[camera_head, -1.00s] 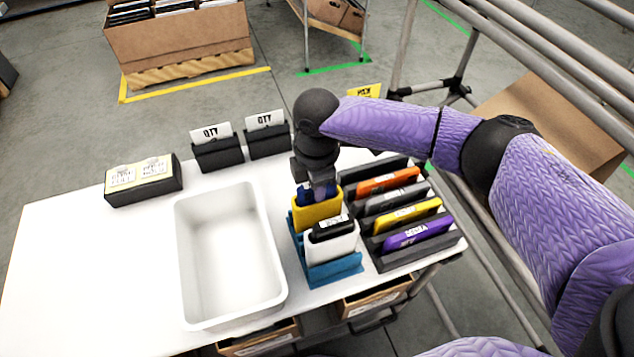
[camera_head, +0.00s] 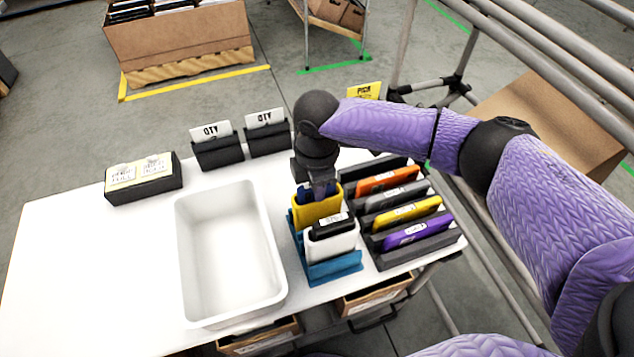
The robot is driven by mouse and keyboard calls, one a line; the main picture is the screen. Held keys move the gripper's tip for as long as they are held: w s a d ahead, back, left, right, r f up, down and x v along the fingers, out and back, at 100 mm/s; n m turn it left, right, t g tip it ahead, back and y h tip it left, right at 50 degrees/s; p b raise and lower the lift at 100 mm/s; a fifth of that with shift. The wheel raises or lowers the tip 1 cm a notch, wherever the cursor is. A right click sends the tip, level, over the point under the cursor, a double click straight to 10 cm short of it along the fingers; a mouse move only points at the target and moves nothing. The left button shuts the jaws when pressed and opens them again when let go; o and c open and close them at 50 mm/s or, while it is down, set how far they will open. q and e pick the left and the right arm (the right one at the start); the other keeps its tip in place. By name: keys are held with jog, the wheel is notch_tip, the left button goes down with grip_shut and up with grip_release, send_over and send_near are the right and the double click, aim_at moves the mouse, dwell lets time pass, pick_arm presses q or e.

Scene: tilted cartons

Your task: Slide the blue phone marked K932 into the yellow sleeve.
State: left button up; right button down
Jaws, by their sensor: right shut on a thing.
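The yellow sleeve (camera_head: 318,211) stands in a blue stand (camera_head: 333,268) on the white table, behind a white sleeve (camera_head: 332,246) that holds a black phone. My right gripper (camera_head: 318,192) points down directly over the yellow sleeve. It is shut on the blue phone (camera_head: 304,192), of which only a small part shows at the top of the yellow sleeve. The phone's lower part is hidden by the sleeve and its marking cannot be read. My left gripper is not in view.
A dark rack (camera_head: 445,243) right of the stand holds orange, grey, yellow and purple phones. An empty white tray (camera_head: 185,260) lies to the left. Two QTY card holders (camera_head: 218,152) and a dark label box (camera_head: 145,190) stand behind. The table's left part is clear.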

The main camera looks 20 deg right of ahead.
jog(key=c, duration=0.5)
grip_release()
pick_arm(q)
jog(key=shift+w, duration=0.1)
pick_arm(e)
notch_tip(320, 180, up, 9)
jog(key=p, duration=0.4)
jog(key=shift+r, duration=0.5)
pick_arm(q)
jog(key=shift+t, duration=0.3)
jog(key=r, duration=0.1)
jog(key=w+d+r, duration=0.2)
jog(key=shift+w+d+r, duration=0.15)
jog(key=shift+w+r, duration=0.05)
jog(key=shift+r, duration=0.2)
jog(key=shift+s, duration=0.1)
pick_arm(e)
jog(key=shift+r, duration=0.1)
pick_arm(q)
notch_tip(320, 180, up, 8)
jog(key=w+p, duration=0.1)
jog(key=p, duration=0.7)
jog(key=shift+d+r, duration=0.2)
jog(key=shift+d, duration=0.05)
pick_arm(e)
notch_tip(320, 180, up, 7)
jog(key=shift+f, duration=0.2)
